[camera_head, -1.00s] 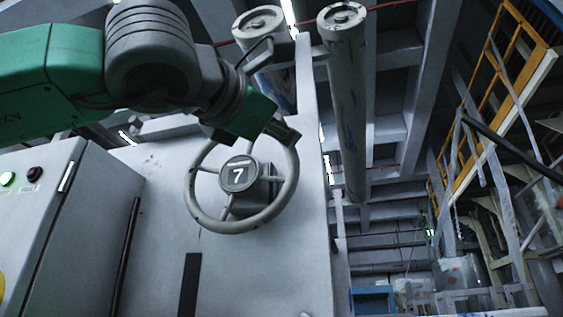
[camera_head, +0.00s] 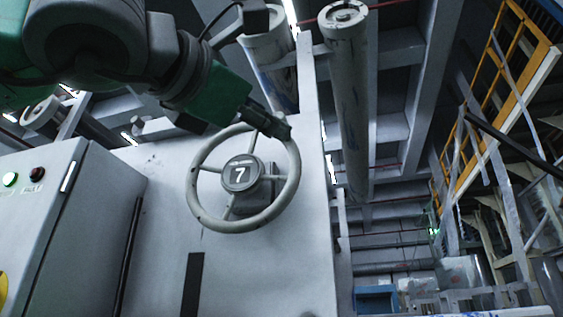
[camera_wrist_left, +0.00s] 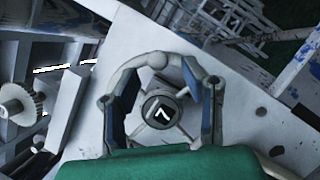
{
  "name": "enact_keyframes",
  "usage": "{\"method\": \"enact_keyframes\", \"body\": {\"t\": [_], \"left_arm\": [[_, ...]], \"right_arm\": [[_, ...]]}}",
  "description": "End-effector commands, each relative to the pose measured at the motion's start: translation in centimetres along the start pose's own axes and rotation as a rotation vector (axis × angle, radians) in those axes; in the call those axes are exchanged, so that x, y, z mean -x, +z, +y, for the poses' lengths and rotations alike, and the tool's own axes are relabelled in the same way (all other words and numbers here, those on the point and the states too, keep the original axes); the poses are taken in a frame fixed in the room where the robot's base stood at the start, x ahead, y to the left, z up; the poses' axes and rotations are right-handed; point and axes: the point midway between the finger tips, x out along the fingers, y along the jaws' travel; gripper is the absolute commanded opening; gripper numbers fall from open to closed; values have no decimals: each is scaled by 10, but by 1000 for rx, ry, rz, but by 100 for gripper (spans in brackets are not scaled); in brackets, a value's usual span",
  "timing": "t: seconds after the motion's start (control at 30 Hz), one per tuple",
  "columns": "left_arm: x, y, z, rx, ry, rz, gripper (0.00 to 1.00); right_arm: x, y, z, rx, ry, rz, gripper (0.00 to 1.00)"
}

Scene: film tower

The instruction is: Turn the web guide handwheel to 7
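The handwheel (camera_head: 195,203) is a pale round wheel with spokes on the front of a light grey machine panel. Its dark round hub (camera_head: 240,174) shows a white 7, nearly upright. My left gripper (camera_head: 274,126) comes from the upper left and is in front of the wheel's upper right rim. In the left wrist view the two fingers of my left gripper (camera_wrist_left: 160,84) stand wide apart, with the hub (camera_wrist_left: 162,112) visible between them. The rim (camera_wrist_left: 155,60) arcs beyond the fingers. I cannot tell whether a finger touches the rim. My right gripper is not in view.
A grey cabinet (camera_head: 60,220) with a green light and a dark red button stands at the left. Large rollers (camera_head: 345,100) rise behind the panel (camera_head: 290,270). Yellow railings (camera_head: 505,70) are at the far right.

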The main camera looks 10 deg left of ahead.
Motion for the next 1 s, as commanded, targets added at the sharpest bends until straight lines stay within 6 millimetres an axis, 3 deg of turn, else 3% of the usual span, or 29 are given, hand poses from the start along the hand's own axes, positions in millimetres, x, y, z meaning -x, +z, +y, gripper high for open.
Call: {"method": "enact_keyframes", "body": {"t": [0.2, 0.4, 1.0], "left_arm": [[44, -2, 0, 1, -1, 0, 38], [63, -3, -1, 2, -2, 2, 38], [66, -3, -1, 1, -2, 2, 38]], "right_arm": [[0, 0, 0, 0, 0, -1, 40], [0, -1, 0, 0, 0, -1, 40], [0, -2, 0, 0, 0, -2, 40]]}}
